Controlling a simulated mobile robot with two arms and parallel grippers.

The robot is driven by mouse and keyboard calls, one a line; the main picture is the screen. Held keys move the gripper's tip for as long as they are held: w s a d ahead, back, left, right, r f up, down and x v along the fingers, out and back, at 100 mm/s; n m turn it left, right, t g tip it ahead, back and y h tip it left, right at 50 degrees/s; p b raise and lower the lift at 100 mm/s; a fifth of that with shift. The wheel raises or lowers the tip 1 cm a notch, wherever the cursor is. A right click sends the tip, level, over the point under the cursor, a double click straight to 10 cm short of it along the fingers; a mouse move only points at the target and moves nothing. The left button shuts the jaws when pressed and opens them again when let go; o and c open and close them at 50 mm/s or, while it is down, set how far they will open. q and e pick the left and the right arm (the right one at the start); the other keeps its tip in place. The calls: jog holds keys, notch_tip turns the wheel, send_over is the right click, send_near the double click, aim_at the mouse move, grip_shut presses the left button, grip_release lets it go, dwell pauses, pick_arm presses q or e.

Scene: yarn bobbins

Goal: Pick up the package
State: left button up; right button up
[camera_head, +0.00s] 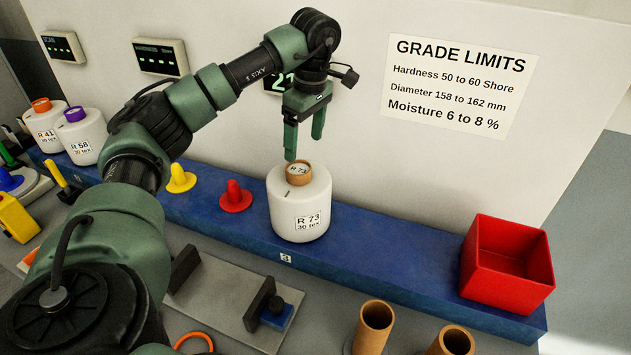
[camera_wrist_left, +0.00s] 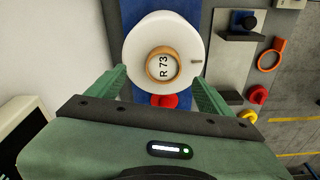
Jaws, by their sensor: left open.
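The package in front of my left gripper is a white yarn bobbin (camera_head: 299,212) with a brown core and the label R 73, 30 tex. It stands upright on the blue shelf (camera_head: 375,262) near the mark 3. It also shows in the left wrist view (camera_wrist_left: 190,45), seen from its top end. My left gripper (camera_head: 304,148) is open and empty, pointing down just above the bobbin's core, apart from its white body. Two more white bobbins, R 41 (camera_head: 47,128) and R 58 (camera_head: 84,143), stand at the shelf's left end. My right gripper is not in view.
A red bin (camera_head: 506,268) stands at the shelf's right end. Red (camera_head: 235,197) and yellow (camera_head: 180,180) cones sit left of the bobbin. A grey fixture (camera_head: 233,302) and brown tubes (camera_head: 373,327) are in front. The wall is close behind.

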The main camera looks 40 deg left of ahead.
aim_at(299, 167)
pick_arm(q)
jog(key=shift+a+f, duration=0.1)
jog(key=shift+f, duration=0.3)
jog(key=f+p, duration=0.1)
jog(key=s+f+p, duration=0.1)
jog(key=f+p, duration=0.1)
jog(key=shift+s+a+f, duration=0.15)
jog(key=shift+a+f, duration=0.15)
jog(key=shift+a, duration=0.1)
jog(key=shift+w+a+f+p, duration=0.1)
jog(key=shift+f+p, duration=0.1)
jog(key=shift+f, duration=0.4)
jog(key=shift+w+a+f+p, duration=0.1)
jog(key=shift+f+p, duration=0.1)
jog(key=shift+f, duration=0.7)
grip_shut()
jog(key=shift+w+r, duration=0.15)
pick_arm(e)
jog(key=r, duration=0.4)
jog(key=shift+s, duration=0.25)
